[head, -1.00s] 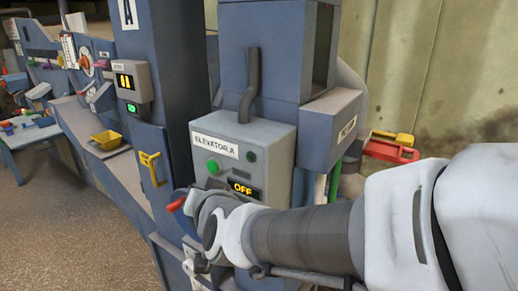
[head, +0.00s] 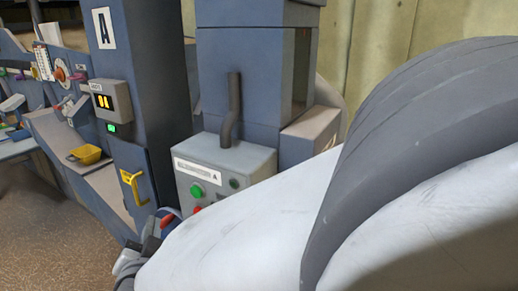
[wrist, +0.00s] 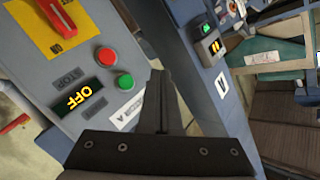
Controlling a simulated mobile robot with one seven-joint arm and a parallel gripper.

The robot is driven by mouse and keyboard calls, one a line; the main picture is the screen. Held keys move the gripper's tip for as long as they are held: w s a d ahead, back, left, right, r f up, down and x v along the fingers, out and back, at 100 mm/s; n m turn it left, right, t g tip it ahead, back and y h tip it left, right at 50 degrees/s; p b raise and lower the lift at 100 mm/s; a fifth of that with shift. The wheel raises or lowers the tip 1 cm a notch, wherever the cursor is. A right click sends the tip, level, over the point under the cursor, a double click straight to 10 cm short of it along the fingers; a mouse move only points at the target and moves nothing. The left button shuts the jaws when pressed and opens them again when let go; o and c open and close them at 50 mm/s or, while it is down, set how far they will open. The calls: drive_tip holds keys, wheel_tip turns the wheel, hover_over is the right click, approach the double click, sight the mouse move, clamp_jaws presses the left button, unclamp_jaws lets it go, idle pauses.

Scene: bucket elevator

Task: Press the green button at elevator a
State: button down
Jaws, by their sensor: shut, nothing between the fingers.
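The green button (head: 196,190) is on the front of a grey control box with a white label (head: 198,170); the earlier head view reads it as ELEVATOR A. In the wrist view the green button (wrist: 125,81) sits beside a red button (wrist: 107,56) and a display (wrist: 79,101) reading OFF. My gripper (wrist: 158,75) is shut and empty. Its fingertips appear just right of the green button in the wrist view; I cannot tell the gap in depth, and the button's face is not covered. In the head view my arm hides the lower right of the box.
A dark pipe (head: 231,110) rises from the box top. Left of it stand a blue column with a sign A (head: 104,28), a lit small panel (head: 111,100) and a yellow handle (head: 132,187).

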drive_tip(key=b, duration=0.1)
approach(190, 191)
drive_tip(key=w+a+f, duration=0.1)
drive_tip(key=w+a, duration=0.2)
drive_tip(key=shift+w+d, duration=0.2)
drive_tip(key=shift+w, duration=0.55)
drive_tip(key=shift+w+b, duration=0.1)
drive_tip(key=shift+b, duration=0.3)
idle(1.0)
drive_tip(key=shift+w+d, duration=0.2)
drive_tip(key=shift+w, duration=0.1)
drive_tip(key=shift+w+d+b, duration=0.25)
drive_tip(key=shift+w+b, duration=0.2)
drive_tip(key=shift+b, duration=0.05)
idle(0.9)
drive_tip(key=shift+s, duration=0.1)
drive_tip(key=shift+s+a, duration=0.4)
drive_tip(key=shift+s, duration=0.35)
